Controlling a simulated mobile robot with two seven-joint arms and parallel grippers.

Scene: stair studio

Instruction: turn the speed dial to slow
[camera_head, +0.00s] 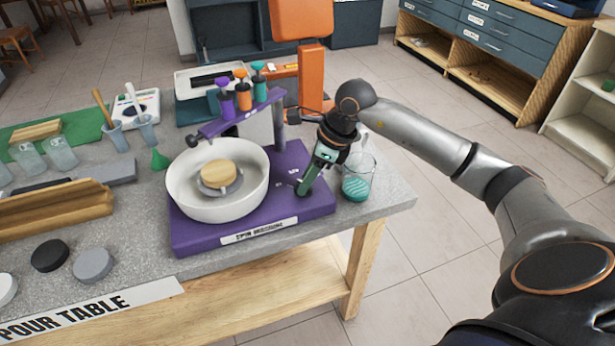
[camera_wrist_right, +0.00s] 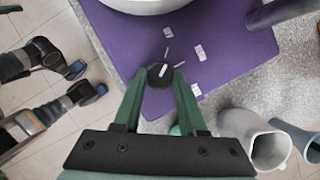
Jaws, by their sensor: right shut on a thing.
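The speed dial (camera_wrist_right: 160,75) is a small black knob with a white pointer line, on the purple base (camera_head: 190,242) of the spin machine. In the right wrist view its pointer line slants toward the upper right. Small white labels (camera_wrist_right: 200,52) and thin tick lines lie around it, their words too small to read. My right gripper (camera_head: 302,190) has green fingers that come down on the base right of the white bowl (camera_head: 190,208). The wrist view shows its fingertips closed on both sides of the dial. In the head view the gripper mostly hides the dial. My left gripper is not in view.
A beaker with teal liquid (camera_head: 357,186) stands just right of my right gripper, near the table's right end. The purple arm (camera_head: 240,119) with several coloured plungers spans above the bowl's back. Pucks (camera_head: 93,264) lie at front left.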

